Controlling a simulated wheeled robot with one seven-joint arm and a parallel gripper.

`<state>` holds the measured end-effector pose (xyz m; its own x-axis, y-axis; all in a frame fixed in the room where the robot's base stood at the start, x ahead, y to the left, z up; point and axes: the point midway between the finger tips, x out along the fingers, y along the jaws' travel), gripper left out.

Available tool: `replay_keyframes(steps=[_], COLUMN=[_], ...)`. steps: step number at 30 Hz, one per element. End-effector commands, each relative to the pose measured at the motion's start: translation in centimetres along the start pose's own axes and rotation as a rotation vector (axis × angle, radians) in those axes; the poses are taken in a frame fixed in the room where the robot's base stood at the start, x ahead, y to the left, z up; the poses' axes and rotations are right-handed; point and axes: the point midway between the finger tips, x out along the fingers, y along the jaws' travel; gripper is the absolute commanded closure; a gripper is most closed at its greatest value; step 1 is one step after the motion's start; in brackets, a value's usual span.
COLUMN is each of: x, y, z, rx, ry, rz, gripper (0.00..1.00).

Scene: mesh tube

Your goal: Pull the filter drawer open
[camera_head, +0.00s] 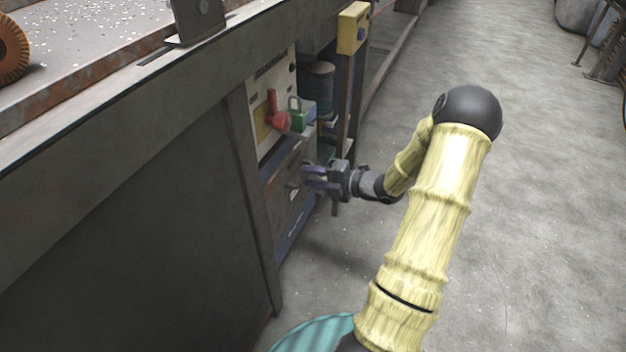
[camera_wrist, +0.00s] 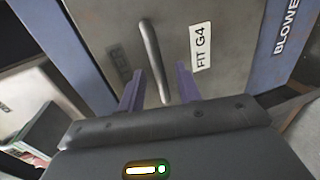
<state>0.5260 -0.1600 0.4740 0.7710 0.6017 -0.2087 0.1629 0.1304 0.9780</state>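The filter drawer (camera_wrist: 228,22) has a grey front with a white "FIT G4" label and a bar handle (camera_wrist: 152,50). In the head view the drawer front (camera_head: 279,190) is low in the machine under the bench and looks flush with its frame. My gripper (camera_wrist: 160,77) faces the front with its two purple fingers apart, one on each side of the bar handle. I cannot tell whether either finger touches it. In the head view my gripper (camera_head: 312,175) is close to the drawer front and hides part of it.
Above the drawer are a red handle (camera_head: 274,112) and a green padlock (camera_head: 297,117). A dark cylinder (camera_head: 320,77) and a yellow box (camera_head: 353,28) are behind them. The workbench (camera_head: 110,110) overhangs at the left. Open concrete floor (camera_head: 545,190) is at the right.

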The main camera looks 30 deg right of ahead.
Motion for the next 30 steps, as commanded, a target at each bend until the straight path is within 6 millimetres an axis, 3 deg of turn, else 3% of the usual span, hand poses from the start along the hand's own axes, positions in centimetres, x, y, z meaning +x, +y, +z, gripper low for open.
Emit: replay_keyframes(steps=[6,11,23,30], x=[0.0,-0.1,-0.4,-2.0], y=[0.0,0.0,0.0,-0.3], z=[0.0,0.0,0.1,0.5], rx=[0.0,0.0,0.0,0.0], ry=[0.0,0.0,-0.001,-0.006], rz=[0.0,0.0,-0.001,-0.003], gripper=[0.68,0.99,1.0,1.0])
